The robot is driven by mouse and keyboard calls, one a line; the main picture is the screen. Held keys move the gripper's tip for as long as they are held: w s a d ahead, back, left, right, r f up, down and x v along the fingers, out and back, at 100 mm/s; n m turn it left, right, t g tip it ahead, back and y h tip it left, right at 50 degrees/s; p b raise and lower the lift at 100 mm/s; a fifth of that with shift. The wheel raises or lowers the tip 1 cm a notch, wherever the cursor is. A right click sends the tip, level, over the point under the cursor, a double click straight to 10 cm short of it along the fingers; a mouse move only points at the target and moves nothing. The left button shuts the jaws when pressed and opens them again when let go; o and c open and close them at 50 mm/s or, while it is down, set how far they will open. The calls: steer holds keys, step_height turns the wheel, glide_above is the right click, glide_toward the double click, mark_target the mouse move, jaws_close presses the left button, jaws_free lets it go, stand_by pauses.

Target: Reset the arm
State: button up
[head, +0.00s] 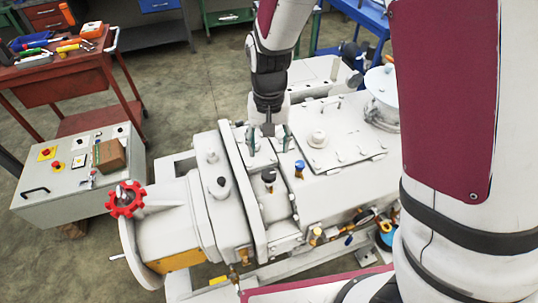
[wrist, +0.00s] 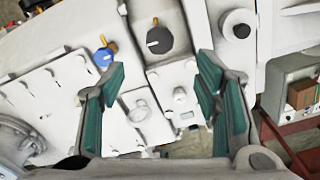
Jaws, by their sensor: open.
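My gripper (head: 267,142) is over the top of the large pale grey screw vacuum machine (head: 335,190) in the head view. In the wrist view, my gripper (wrist: 160,100) is open, with its green-lined fingers spread apart and nothing held between them. Beyond and between the fingers lie a round cap (wrist: 138,110) and a small knob on the machine's top. A black knob (wrist: 158,40) and a blue knob (wrist: 104,57) show farther up. I cannot tell whether the fingertips touch the machine.
A red handwheel (head: 126,200) is at the machine's left end. A grey control box (head: 85,170) with a brown block (head: 109,156) on it stands at left. A red tool cart (head: 60,75) holds several tools. Bare floor (head: 180,90) lies behind the machine.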

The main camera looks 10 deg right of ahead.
steer(key=shift+r, duration=0.65)
steer(key=s+d+r+t+y, duration=0.1)
steer(key=s+d+r, duration=0.2)
steer(key=r, duration=0.4)
steer(key=s+d+r+t, duration=0.1)
steer(key=s+d+r, duration=0.15)
steer(key=r, duration=0.45)
steer(key=s+d+r+t, duration=0.1)
steer(key=s+d+r, duration=0.2)
steer(key=s, duration=0.3)
steer(key=s+d+r+n+t+h, duration=0.1)
steer(key=s+d+r+t, duration=0.1)
steer(key=s+d+r, duration=0.2)
steer(key=shift+s+r+n+t, duration=0.3)
steer(key=shift+s+r, duration=0.3)
steer(key=shift+s, duration=0.65)
